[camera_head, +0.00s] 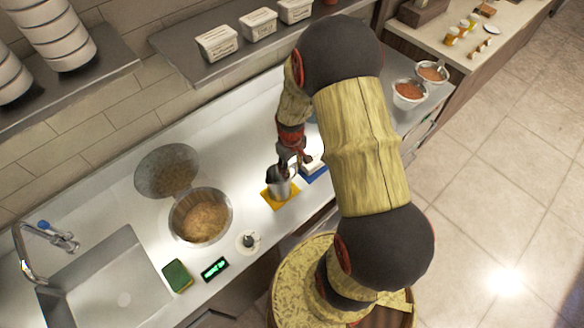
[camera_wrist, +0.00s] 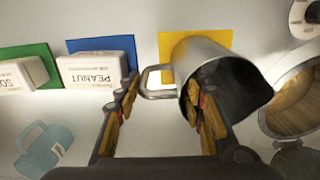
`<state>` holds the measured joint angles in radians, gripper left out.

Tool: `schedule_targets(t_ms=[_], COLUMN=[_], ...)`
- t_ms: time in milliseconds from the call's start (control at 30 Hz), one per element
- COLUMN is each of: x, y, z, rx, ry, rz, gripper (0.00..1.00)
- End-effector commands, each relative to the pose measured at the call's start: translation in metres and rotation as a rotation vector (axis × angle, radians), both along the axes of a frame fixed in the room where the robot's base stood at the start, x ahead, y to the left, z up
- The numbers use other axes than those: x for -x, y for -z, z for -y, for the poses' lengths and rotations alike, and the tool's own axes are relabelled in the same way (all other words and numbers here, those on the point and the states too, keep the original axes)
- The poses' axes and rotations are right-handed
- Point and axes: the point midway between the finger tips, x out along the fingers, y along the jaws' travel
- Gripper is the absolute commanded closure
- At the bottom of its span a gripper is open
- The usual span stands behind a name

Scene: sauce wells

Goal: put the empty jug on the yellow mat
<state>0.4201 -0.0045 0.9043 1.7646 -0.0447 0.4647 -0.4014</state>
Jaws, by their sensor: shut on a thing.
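A grey metal jug (camera_head: 279,183) is at the yellow mat (camera_head: 267,198) on the counter. In the wrist view the jug (camera_wrist: 222,62) has its mouth towards the camera, and its inside looks dark and empty. Its handle (camera_wrist: 146,82) points left, towards the space between my fingers. My gripper (camera_head: 290,158) is shut on the jug; it also shows in the wrist view (camera_wrist: 165,105). The yellow mat (camera_wrist: 222,38) shows behind the jug. I cannot tell whether the jug's base touches the mat.
A blue mat (camera_wrist: 128,47) with a white peanut tub (camera_wrist: 95,70) and a green mat (camera_wrist: 40,52) with another tub lie to the left in the wrist view. An open pot (camera_head: 203,216) of brown food, a small saucer (camera_head: 249,243) and a sponge (camera_head: 177,276) stand nearby.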

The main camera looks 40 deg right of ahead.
Motion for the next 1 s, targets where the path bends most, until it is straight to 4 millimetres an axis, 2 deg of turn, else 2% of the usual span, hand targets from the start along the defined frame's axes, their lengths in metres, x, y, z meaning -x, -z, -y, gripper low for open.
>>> schedule_targets(t_ms=[333,367,400,667,1000], x=[-0.0001,0.0000,0.0001,0.0000,0.0000], y=[0.0037,0.0034,0.0029,0.0025,0.0004], z=[0.0000,-0.0001,-0.0001,0.0000,-0.0001], rx=[0.000,0.000,0.000,0.000,0.000], ry=[0.000,0.000,0.000,0.000,0.000], rz=[0.000,0.000,0.000,0.000,0.000], gripper=[1.00,0.59,0.57,0.43,0.42])
